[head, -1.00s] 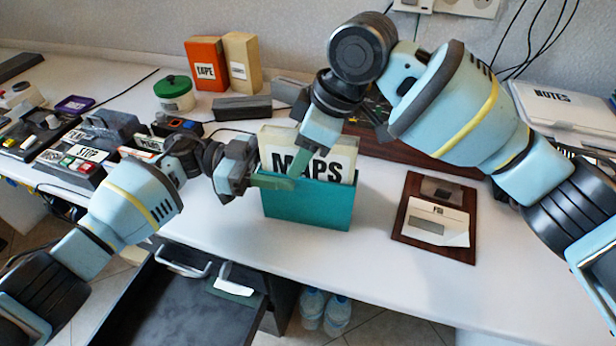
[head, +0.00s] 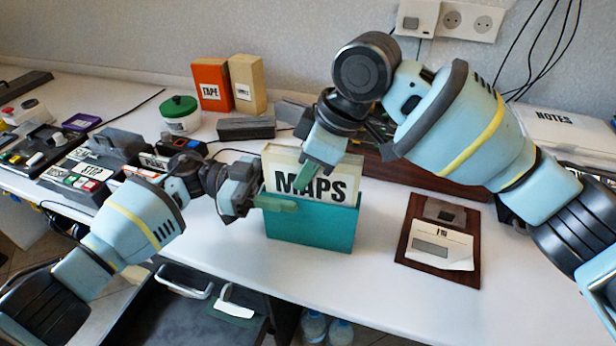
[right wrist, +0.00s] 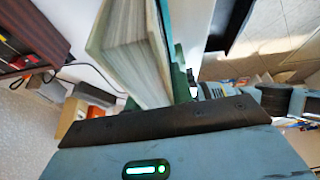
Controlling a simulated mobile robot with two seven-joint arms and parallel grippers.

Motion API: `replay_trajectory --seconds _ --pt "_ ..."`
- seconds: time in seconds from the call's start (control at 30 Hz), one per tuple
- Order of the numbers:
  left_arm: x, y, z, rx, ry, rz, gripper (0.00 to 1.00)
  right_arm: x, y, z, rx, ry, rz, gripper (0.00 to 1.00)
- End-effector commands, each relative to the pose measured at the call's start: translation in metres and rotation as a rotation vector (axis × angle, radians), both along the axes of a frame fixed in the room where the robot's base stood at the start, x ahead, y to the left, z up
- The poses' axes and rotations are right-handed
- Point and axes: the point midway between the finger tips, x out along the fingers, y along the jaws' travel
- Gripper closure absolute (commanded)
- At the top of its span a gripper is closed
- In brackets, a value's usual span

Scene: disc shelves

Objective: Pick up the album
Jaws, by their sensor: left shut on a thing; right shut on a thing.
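The album (head: 318,185) is a pale, thick volume marked MAPS, standing upright in a teal case (head: 310,226) on the white table. Its upper part shows above the case rim; its lower part is hidden inside. My right gripper (head: 318,162) is shut on the album's upper part from above. My left gripper (head: 275,203) is at the left front of the case, by its rim, and is shut on the case. In the right wrist view the album's page edges (right wrist: 132,48) lie close against the gripper.
A brown board (head: 440,240) with a white card lies right of the case. Behind stand a green-lidded jar (head: 181,116), an orange TAPE box (head: 212,84) and a cream box (head: 247,84). Below the front edge is an open drawer (head: 195,318). The table in front of the board is clear.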

Motion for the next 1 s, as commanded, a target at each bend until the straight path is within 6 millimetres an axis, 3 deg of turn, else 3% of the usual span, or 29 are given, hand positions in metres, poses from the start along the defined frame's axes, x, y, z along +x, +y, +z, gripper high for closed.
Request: replay_trajectory --seconds 0.6,0.8,1.0 --pt "0.000 0.000 -0.001 0.001 0.001 0.000 0.82 0.000 0.001 0.143 0.003 -0.002 0.001 1.00" --pt "0.000 0.000 -0.001 0.001 0.001 0.000 0.82 0.000 0.001 0.169 0.003 -0.001 0.002 1.00" --pt "0.000 0.000 -0.001 0.001 0.001 0.000 0.82 0.000 0.001 0.177 0.001 0.000 0.001 1.00"
